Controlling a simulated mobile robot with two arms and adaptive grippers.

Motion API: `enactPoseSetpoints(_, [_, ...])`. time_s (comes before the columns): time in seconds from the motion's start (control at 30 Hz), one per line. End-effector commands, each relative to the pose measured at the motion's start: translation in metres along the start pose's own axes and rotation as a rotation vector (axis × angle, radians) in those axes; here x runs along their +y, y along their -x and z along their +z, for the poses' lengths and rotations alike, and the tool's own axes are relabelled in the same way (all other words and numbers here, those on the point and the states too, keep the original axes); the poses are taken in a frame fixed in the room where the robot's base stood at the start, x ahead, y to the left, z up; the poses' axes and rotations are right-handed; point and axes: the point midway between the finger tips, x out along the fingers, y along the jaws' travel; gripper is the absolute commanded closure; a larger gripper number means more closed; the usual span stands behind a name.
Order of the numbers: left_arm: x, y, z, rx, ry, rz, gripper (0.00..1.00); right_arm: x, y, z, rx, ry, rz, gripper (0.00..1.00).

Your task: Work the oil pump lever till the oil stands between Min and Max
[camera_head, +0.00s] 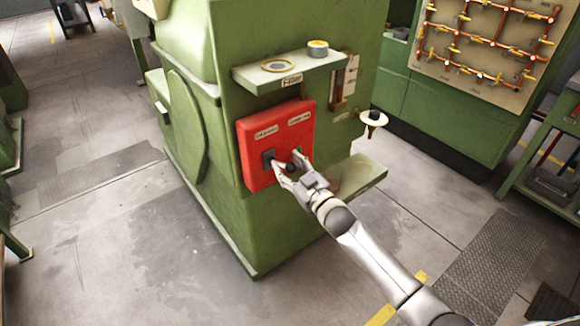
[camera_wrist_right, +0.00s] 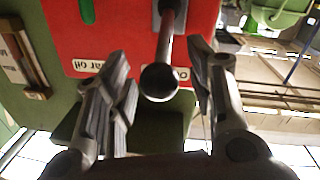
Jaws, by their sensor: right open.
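A red pump box (camera_head: 252,150) is fixed to the green machine, with two white labels and a dark lever part (camera_head: 268,158) on its left. My right gripper (camera_head: 287,163) is at the box front, its fingers open. In the wrist view, a grey lever with a round dark knob (camera_wrist_right: 159,81) stands between the open fingers (camera_wrist_right: 162,88), with a gap on both sides. The red box (camera_wrist_right: 125,30) shows behind it, with an upside-down label ending "ar oil". A narrow oil gauge (camera_head: 345,82) is right of the box; its level is too small to read. My left gripper is out of view.
Open floor lies in front.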

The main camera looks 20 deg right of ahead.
Motion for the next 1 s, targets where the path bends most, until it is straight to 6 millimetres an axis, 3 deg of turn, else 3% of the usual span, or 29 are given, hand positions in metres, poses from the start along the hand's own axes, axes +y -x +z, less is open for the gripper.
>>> enactPoseSetpoints(0.23, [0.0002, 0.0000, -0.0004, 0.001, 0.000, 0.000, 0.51, -0.0001, -0.0003, 0.0000, 0.000, 0.000, 0.000, 0.52])
enactPoseSetpoints(0.6, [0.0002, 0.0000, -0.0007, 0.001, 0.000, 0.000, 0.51, 0.0000, -0.0001, 0.0002, 0.000, 0.001, 0.000, 1.00])
enactPoseSetpoints(1.0, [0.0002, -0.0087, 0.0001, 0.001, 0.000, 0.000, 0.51, -0.0015, 0.0009, 0.0050, 0.014, -0.002, 0.004, 1.00])
